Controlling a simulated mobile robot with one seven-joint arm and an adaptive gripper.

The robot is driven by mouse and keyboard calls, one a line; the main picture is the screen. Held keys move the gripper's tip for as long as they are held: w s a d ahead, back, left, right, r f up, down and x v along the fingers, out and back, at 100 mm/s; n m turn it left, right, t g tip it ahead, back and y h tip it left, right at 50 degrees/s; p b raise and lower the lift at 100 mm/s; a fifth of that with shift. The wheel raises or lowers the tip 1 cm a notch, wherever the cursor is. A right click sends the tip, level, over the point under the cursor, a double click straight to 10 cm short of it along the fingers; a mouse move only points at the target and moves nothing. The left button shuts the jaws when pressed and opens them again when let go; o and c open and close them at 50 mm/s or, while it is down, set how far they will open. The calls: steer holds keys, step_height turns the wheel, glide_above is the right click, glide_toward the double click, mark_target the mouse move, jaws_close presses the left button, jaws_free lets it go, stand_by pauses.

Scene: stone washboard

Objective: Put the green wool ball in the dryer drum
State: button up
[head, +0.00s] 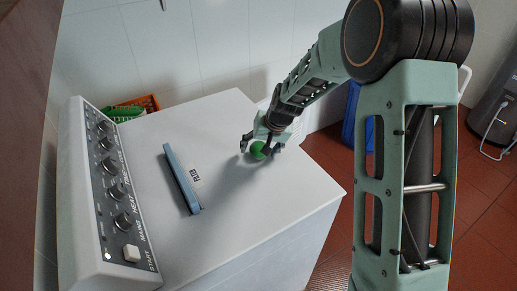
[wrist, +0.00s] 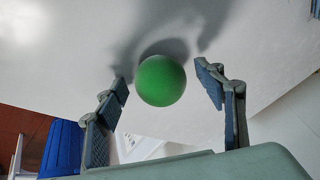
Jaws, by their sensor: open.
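The green wool ball (head: 258,150) is at the right part of the white dryer top (head: 230,210) in the head view. My gripper (head: 260,149) is over it, with its fingers on either side. In the wrist view the ball (wrist: 161,81) lies between the two open fingers of my gripper (wrist: 165,88), with a gap on each side. Its shadow falls on the white surface beyond it. The dryer's control panel (head: 117,200) with several dark knobs is at the left. The drum is hidden; a blue-grey handle bar (head: 182,179) lies on the top.
An orange crate (head: 150,102) and a green basket (head: 118,113) stand behind the dryer. A blue container (head: 351,118) is on the red tiled floor at the right; a blue one shows in the wrist view (wrist: 62,150). A grey cylinder (head: 494,105) stands far right. The dryer top's front is clear.

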steer(key=shift+r, duration=0.1)
steer(key=c, duration=1.2)
steer(key=shift+r, duration=0.1)
steer(key=shift+c, duration=0.2)
